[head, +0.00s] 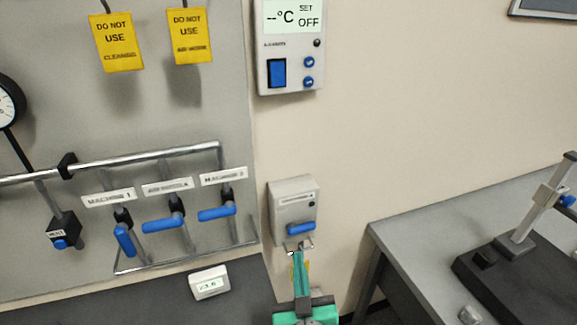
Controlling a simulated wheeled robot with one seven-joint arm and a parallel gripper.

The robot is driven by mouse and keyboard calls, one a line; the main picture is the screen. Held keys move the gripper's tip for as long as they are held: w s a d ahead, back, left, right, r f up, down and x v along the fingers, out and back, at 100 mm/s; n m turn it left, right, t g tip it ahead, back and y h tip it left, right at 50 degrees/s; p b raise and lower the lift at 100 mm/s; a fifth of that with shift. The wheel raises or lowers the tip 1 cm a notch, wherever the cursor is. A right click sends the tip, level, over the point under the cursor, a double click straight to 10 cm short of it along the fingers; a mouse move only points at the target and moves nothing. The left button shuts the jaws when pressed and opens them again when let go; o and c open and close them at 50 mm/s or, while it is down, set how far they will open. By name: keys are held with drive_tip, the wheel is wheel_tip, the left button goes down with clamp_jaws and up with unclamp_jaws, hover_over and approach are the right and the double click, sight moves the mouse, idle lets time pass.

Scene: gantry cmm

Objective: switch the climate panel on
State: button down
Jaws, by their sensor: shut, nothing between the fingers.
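The climate panel (290,48) is a white box on the beige wall at the top, partly cut off by the picture's upper edge. Its display (294,17) reads "--°C", "SET" and "OFF". Below it are a blue rocker switch (278,73) at the left, two round blue buttons (308,72) and a small dark round spot (317,43) at the right. My gripper (297,256), with teal parts, is at the bottom centre, well below the panel in the picture. It is shut and empty.
A grey box (293,195) with a blue handle is on the wall just above my gripper; I cannot tell whether they touch. Pipes with blue valve levers (162,223) and yellow tags (190,36) are left. A grey table (440,207) stands right.

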drive_tip(key=w+d+r+n+y, duration=0.1)
drive_tip(key=w+r+n+y, duration=0.2)
drive_tip(key=r, duration=0.8)
drive_tip(key=w+r+n+y, duration=0.1)
drive_tip(key=w+r+n, duration=0.3)
drive_tip(key=r, duration=0.6)
drive_tip(key=s+r+n+g, duration=0.1)
drive_tip(key=s+r+n, duration=0.2)
drive_tip(key=r+n, duration=0.3)
drive_tip(key=s+r+n+g, duration=0.1)
drive_tip(key=s+r+n, duration=0.3)
drive_tip(key=r, duration=0.9)
drive_tip(key=shift+r+n+g, duration=0.15)
drive_tip(key=shift+n+g, duration=0.15)
drive_tip(key=shift+n, duration=0.7)
drive_tip(key=shift+a, duration=0.1)
